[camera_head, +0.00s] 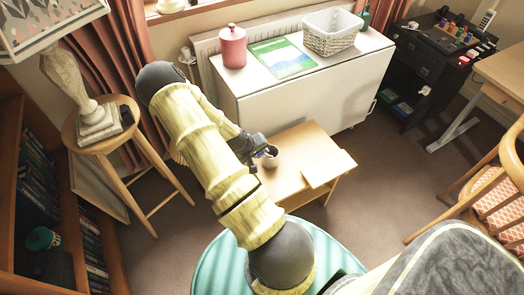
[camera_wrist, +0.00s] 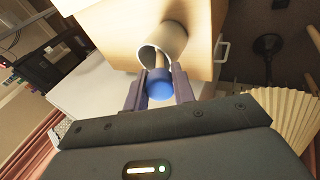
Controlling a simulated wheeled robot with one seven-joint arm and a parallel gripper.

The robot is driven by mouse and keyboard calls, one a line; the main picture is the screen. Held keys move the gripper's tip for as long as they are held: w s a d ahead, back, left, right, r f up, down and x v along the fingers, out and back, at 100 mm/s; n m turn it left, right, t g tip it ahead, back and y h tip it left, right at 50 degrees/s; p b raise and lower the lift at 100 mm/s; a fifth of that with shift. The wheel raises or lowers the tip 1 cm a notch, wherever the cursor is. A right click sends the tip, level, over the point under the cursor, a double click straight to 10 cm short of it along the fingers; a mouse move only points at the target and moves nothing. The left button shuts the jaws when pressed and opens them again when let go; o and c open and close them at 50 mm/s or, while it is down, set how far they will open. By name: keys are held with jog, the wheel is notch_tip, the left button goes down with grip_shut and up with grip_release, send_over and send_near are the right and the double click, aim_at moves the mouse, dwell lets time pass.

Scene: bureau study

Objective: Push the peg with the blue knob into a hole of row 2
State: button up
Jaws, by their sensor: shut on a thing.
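My gripper (camera_wrist: 159,90) is shut on the blue knob (camera_wrist: 160,85) of a peg, with one finger on each side of it. The peg's pale shaft (camera_wrist: 159,60) points away from the gripper into the mouth of a pale cup (camera_wrist: 174,34); its far end is hidden. In the head view, my gripper (camera_head: 262,152) is at the cup (camera_head: 271,162), which stands on a low wooden table (camera_head: 290,145). No rows of holes can be made out clearly.
A flat wooden board (camera_head: 328,168) lies at the low table's right side. A white cabinet (camera_head: 300,95) stands behind, with a red canister (camera_head: 232,48) and a basket (camera_head: 332,38). A black cabinet (camera_head: 425,65) at the back right bears several small coloured things. A stool (camera_head: 100,135) stands left.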

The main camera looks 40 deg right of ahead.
jog(key=p+v, duration=0.6)
jog(key=v, duration=0.2)
jog(key=shift+a+r, duration=0.25)
jog(key=shift+r, duration=0.1)
dwell(0.8)
jog(key=w+a+r+n, duration=0.1)
jog(key=w+a+r, duration=0.2)
jog(key=a, duration=0.4)
jog(key=w+a+r+t, duration=0.1)
jog(key=w+a+r, duration=0.2)
jog(key=a, duration=0.5)
jog(key=w+a+r+n, duration=0.1)
jog(key=w+a+r, duration=0.2)
jog(key=a, duration=0.4)
jog(key=shift+w+a+r+n, duration=0.25)
jog(key=shift+w+r+n, duration=0.05)
jog(key=shift+w+r, duration=0.1)
